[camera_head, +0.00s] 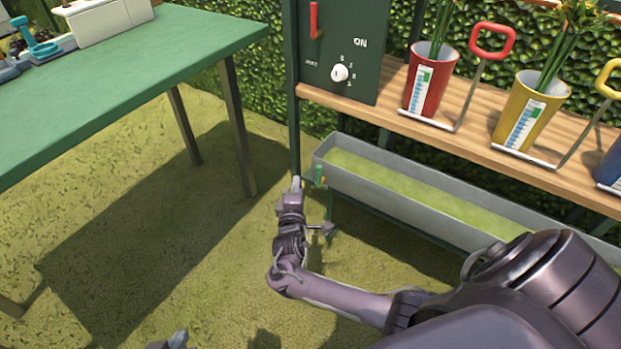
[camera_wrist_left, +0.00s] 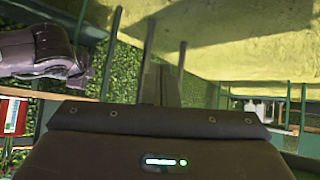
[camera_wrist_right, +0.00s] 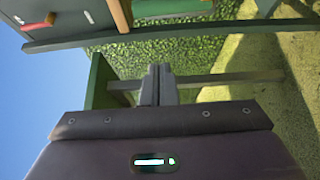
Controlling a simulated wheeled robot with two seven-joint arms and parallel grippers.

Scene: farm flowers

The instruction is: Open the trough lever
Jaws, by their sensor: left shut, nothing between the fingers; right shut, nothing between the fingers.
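The grey trough (camera_head: 400,196) is long and stands low below the wooden shelf. My right gripper (camera_head: 297,183) is shut and empty, pointing up just left of the lever. Contact between them cannot be told. In the right wrist view its fingers (camera_wrist_right: 158,84) are together, and the lever cannot be made out. My left gripper (camera_head: 178,341) is low at the bottom edge of the head view, well away from the trough. Its shut fingers (camera_wrist_left: 162,84) show in the left wrist view.
A green table (camera_head: 130,85) stands at the left. A dark control panel (camera_head: 345,50) with a red handle (camera_head: 314,22) is above the trough. Red (camera_head: 430,85) and yellow (camera_head: 530,115) pots stand on the shelf (camera_head: 470,140). The grass left of my right gripper is clear.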

